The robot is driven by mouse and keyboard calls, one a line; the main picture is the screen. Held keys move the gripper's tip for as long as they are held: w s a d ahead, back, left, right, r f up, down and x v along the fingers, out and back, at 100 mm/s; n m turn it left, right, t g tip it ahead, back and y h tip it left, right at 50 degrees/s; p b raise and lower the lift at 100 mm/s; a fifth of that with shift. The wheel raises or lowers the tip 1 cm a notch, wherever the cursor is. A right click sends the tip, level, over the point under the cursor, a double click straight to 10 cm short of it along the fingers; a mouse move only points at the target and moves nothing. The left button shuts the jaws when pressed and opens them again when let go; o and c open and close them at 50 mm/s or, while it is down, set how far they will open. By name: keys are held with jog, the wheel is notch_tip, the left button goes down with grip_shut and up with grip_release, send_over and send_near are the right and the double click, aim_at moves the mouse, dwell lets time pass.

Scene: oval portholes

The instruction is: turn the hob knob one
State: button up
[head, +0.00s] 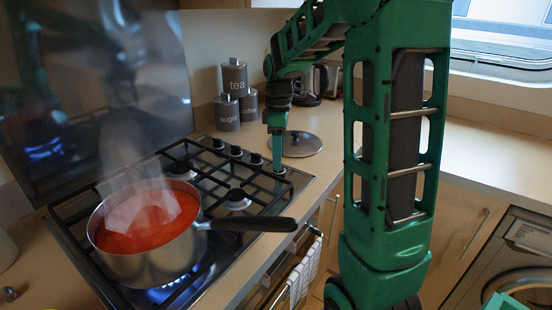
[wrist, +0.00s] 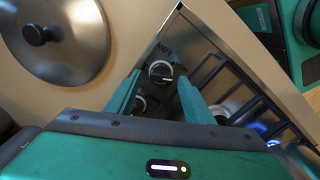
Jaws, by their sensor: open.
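The hob (head: 305,180) has several round dark knobs in a row along its edge. In the wrist view, one knob (wrist: 161,71) with a pale pointer line sits between the tips of my gripper (wrist: 160,82). The fingers are apart, one on each side of it; I cannot tell whether they touch it. A second knob (wrist: 139,103) is partly hidden by the left finger. In the head view, my gripper (head: 278,166) points down at the end knob (head: 280,171), close to the hob's corner.
A steaming pot of red sauce (head: 128,262) stands over a blue flame, its black handle (head: 250,224) reaching right. Tea and sugar canisters (head: 227,115) stand behind. A striped towel (head: 303,270) hangs at the front.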

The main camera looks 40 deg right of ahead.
jog(key=shift+f, duration=0.6)
